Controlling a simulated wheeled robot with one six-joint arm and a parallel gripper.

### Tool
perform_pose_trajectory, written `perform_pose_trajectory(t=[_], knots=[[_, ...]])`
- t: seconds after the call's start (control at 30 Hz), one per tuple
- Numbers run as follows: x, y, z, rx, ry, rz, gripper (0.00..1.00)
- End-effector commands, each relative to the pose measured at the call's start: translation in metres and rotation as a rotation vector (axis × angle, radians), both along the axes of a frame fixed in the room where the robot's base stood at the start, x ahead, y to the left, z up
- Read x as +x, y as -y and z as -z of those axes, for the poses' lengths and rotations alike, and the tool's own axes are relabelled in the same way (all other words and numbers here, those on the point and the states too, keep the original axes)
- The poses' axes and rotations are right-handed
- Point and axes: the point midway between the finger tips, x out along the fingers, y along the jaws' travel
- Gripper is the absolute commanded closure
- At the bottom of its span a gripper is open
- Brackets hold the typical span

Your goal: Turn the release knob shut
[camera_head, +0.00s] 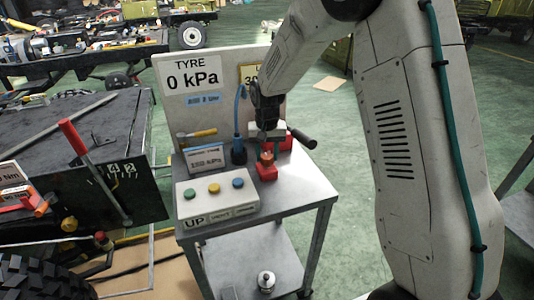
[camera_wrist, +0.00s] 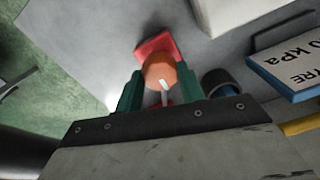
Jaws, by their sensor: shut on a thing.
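The release knob (camera_wrist: 160,72) is a round orange knob with a pale pointer mark, on a red base (camera_wrist: 157,46). In the wrist view it sits between the two green fingers of my gripper (camera_wrist: 154,88), which is shut on it. In the head view the knob (camera_head: 266,158) and its red base (camera_head: 267,172) stand on the metal cart top, just below my gripper (camera_head: 268,140). The arm hides part of what lies behind the knob. The display board (camera_head: 195,78) at the back of the cart reads TYRE 0 kPa.
A button box (camera_head: 217,199) with green, orange and blue buttons stands at the cart's front left. A small kPa sign (camera_head: 205,158) and a blue-and-black fitting (camera_head: 238,152) stand left of the knob. A black handle (camera_head: 302,138) sticks out to the right. The cart's right top (camera_head: 305,185) is clear.

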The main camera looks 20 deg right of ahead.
Motion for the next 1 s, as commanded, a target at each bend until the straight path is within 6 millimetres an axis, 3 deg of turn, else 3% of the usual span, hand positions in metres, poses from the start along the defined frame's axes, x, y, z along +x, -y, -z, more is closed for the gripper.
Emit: perform_pose_trajectory(t=[0.33,0.37,0.43,0.77,1.0], knots=[[0.002,0.0,-0.001,0.001,0.005,0.004,0.84],[0.002,0.0,-0.001,0.001,0.005,0.004,0.59],[0.001,0.0,-0.001,0.0,0.004,0.004,0.4],[0.001,0.0,-0.003,0.0,0.003,0.003,0.4],[0.002,0.001,-0.039,0.001,0.005,0.004,0.4]])
